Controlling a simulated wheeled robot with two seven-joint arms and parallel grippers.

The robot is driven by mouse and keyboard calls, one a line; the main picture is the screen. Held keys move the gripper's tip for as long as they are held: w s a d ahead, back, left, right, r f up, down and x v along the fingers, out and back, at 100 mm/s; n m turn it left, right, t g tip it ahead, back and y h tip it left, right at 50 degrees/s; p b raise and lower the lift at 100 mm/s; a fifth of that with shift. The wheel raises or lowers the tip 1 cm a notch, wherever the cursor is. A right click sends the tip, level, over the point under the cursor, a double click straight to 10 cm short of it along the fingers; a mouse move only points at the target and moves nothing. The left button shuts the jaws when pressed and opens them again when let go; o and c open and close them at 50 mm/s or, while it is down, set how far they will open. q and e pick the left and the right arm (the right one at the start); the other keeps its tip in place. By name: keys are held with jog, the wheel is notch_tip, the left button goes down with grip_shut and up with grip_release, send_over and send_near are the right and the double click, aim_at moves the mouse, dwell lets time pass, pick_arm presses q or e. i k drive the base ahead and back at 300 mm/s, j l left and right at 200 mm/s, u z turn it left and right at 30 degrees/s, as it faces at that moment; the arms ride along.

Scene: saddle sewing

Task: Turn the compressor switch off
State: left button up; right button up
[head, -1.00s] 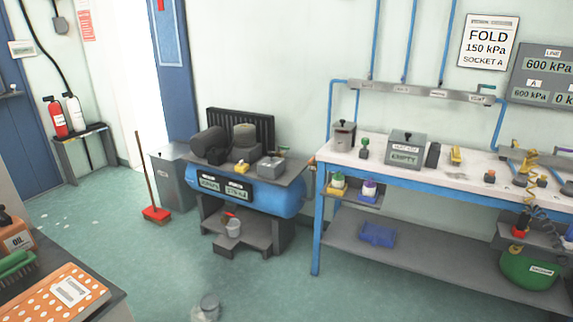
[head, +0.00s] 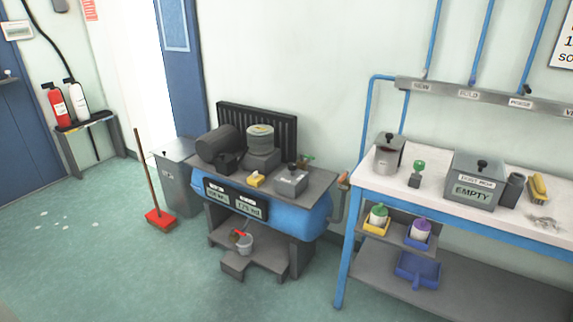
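The compressor (head: 290,218) stands against the wall in the head view, a blue tank with a dark grey top. Its front carries a black panel with two pale displays (head: 236,199). On the top are a dark motor (head: 214,143), a round grey cylinder head (head: 261,141), a small yellow block (head: 256,180) and a grey box with a dark knob (head: 291,181). Which of these is the switch, and its position, I cannot tell. A small green part (head: 306,159) sits behind the box. Neither gripper shows.
A workbench (head: 345,268) stands right of the compressor, with a dust box (head: 474,178) on it. A red broom (head: 159,218) and grey bin (head: 178,180) stand left. Floor in front is clear.

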aim_at(292, 167)
jog(key=i+u, duration=0.2)
jog(key=u, duration=0.25)
jog(key=i+l+u, duration=0.15)
jog(key=u, duration=0.25)
